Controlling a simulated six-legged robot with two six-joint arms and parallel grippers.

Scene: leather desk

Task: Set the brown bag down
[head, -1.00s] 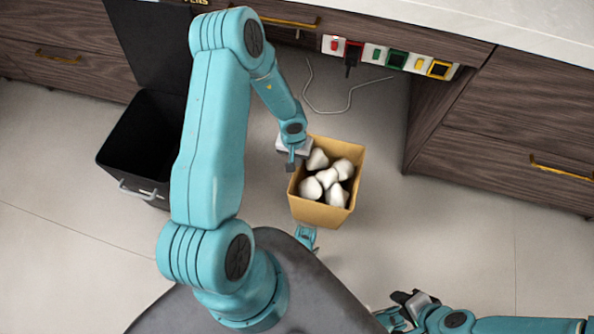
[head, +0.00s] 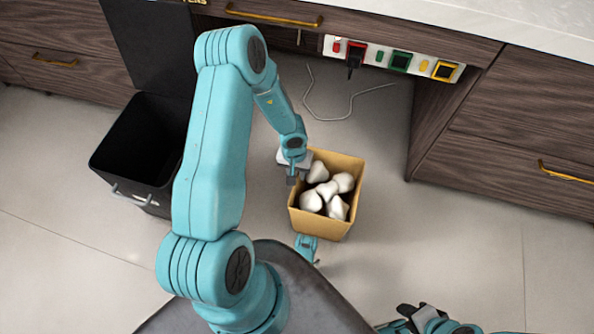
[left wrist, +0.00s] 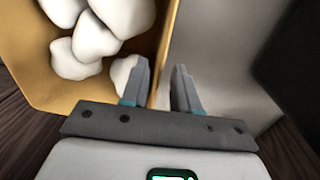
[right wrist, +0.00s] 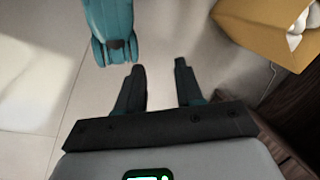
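The brown bag (head: 350,208) is an open tan box-shaped container holding several white rounded lumps (head: 312,201). It stands upright in the head view; whether it touches the floor is hard to tell. My left gripper (left wrist: 161,78) straddles the bag's left rim, one finger inside and one outside. Its fingers are apart, with a gap between the outer finger and the wall in the left wrist view. My right gripper (right wrist: 160,78) is open and empty, away from the bag (right wrist: 262,28), over the floor near my body.
A black open bin (head: 128,160) stands to the left. Wooden drawers with brass handles line the back and right. A strip of coloured switches or sockets (head: 392,60) runs under the white worktop, with a thin grey cable (head: 330,118) below. Floor right of the bag is clear.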

